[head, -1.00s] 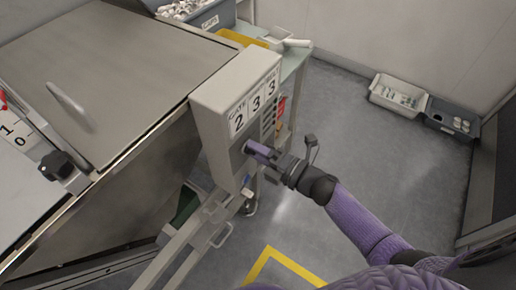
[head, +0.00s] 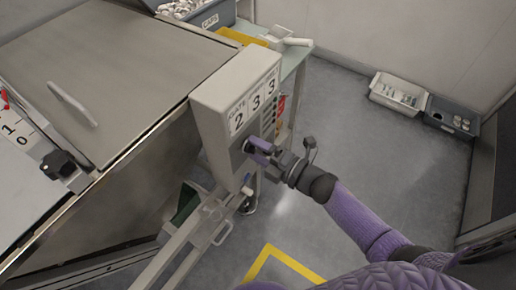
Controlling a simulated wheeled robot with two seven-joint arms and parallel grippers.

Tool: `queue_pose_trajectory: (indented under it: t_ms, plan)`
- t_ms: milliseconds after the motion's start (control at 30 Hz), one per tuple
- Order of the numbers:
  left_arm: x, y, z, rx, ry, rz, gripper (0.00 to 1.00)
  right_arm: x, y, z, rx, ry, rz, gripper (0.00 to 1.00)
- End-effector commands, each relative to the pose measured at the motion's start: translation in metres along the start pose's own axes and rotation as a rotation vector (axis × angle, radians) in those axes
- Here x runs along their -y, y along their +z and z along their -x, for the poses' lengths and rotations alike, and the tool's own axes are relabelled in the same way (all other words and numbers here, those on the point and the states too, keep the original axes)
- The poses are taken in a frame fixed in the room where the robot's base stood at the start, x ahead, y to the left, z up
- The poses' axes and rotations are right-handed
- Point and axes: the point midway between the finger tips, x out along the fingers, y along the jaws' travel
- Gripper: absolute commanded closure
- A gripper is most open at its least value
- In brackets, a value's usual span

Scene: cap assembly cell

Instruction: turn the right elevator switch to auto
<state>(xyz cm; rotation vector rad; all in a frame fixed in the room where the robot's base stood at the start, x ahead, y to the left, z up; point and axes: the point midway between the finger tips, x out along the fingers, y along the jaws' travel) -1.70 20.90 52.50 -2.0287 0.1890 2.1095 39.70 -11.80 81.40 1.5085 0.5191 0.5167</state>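My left gripper is not in view.
The metal cabinet (head: 120,60) with a handle fills the left. A bin marked "CAPS" (head: 212,20) sits at the back. Two bins, one white (head: 398,92) and one dark (head: 450,118), lie by the right wall. The grey floor between is clear.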

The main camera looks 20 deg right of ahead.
Motion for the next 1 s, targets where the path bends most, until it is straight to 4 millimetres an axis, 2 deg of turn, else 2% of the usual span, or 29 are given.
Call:
queue_pose_trajectory:
  t_ms: [300,367,600,700,833,1000]
  plan:
    - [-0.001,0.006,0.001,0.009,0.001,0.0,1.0,0.0,0.0,0.003,0.0,0.0,0.0,0.18]
    - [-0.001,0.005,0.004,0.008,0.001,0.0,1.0,-0.001,0.0,0.011,0.001,-0.002,0.0,0.18]
    - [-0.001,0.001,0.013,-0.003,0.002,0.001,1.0,-0.001,0.0,0.072,0.0,-0.004,0.0,0.18]
    - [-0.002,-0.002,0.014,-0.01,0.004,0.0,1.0,0.0,0.0,0.089,0.001,-0.002,-0.001,0.18]
    - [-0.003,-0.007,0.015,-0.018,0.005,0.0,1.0,0.0,0.0,0.099,0.0,-0.001,0.001,0.18]
    - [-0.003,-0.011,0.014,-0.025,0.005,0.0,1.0,0.0,0.0,0.1,0.0,0.0,0.001,0.18]
